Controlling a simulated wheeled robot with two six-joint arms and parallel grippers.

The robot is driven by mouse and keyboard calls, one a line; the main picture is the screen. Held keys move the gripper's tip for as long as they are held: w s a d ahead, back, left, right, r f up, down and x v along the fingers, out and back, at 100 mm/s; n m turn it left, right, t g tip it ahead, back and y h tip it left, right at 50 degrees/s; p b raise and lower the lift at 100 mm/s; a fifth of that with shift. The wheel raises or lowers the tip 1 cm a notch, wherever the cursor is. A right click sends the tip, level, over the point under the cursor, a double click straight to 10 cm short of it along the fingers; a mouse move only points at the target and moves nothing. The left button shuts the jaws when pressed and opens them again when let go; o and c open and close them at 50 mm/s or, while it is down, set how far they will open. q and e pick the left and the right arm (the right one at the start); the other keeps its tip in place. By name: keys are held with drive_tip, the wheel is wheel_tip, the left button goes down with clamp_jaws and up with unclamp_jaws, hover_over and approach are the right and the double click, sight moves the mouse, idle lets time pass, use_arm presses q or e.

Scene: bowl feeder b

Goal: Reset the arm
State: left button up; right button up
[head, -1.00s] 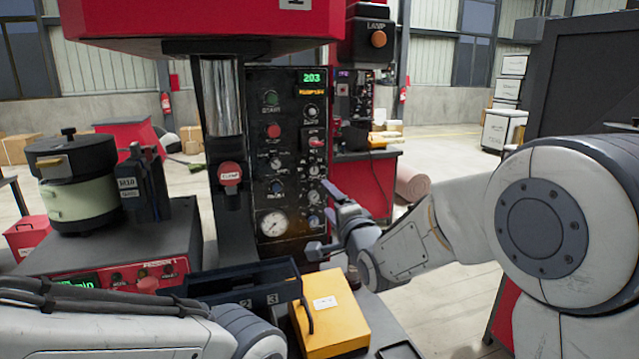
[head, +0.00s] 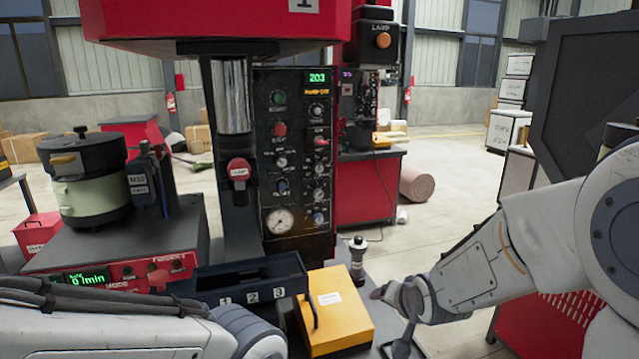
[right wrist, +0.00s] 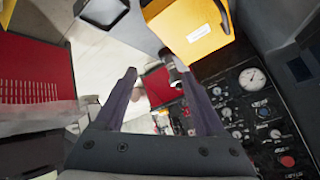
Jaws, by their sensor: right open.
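My right gripper (head: 388,318) is at the lower right of the head view, just right of the yellow box (head: 345,322). It points left and is apart from the control panel (head: 295,150). In the right wrist view its two fingers (right wrist: 150,70) are spread with nothing held between them. The yellow box (right wrist: 190,35) and the panel (right wrist: 245,110) also show there, the panel at the right. My left arm lies along the bottom left of the head view; its gripper is outside the picture.
A black tray (head: 232,282) numbered 1, 2 and 3 sits left of the box. A small dark post (head: 357,258) stands behind the box. A pot-like feeder (head: 85,190) stands at left on a control unit. Open floor (head: 450,190) lies behind the right arm.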

drive_tip(key=s+d+f+n+g+h, duration=0.1)
drive_tip(key=s+d+f+n+g, duration=0.15)
drive_tip(key=s, duration=0.55)
drive_tip(key=s+d+f+n+g, duration=0.2)
drive_tip(key=s+f+n+g, duration=0.15)
drive_tip(key=s, duration=0.35)
drive_tip(key=s+a+r+n+g+y+b, duration=0.1)
drive_tip(key=s+a+r+n+g, duration=0.2)
drive_tip(key=s+a, duration=1)
drive_tip(key=a+n, duration=0.1)
drive_tip(key=n, duration=0.2)
drive_tip(key=shift+s+r+n, duration=0.25)
drive_tip(key=shift+r+n, duration=0.05)
drive_tip(key=shift+r, duration=0.05)
